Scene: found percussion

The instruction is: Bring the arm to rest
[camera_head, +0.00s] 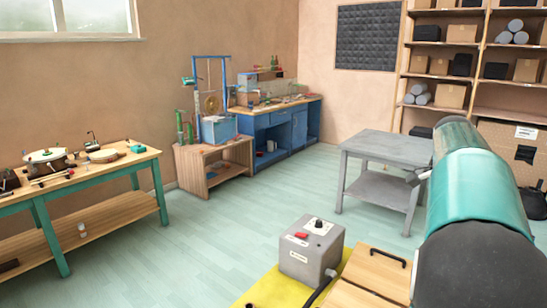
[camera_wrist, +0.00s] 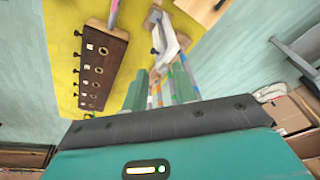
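My arm (camera_head: 475,200), teal and dark grey, reaches up and away along the right side of the head view. My gripper (camera_wrist: 160,88) shows in the wrist view beyond its teal and black housing. Green and striped parts stick out there, crowded together, and I cannot tell the fingers' opening or whether anything is between them. Beyond it lies a yellow mat (camera_wrist: 62,50) with a dark wooden block (camera_wrist: 104,62) bearing several knobs and holes. A pale grey bracket-like piece (camera_wrist: 168,42) lies beside the block. The gripper's tip cannot be made out in the head view.
A grey box with a red button (camera_head: 311,247) stands on the yellow mat, next to a wooden board (camera_head: 375,275). A grey table (camera_head: 385,145) stands beyond. A teal-legged workbench (camera_head: 80,180) is at left, shelves (camera_head: 470,50) at right. The middle floor is clear.

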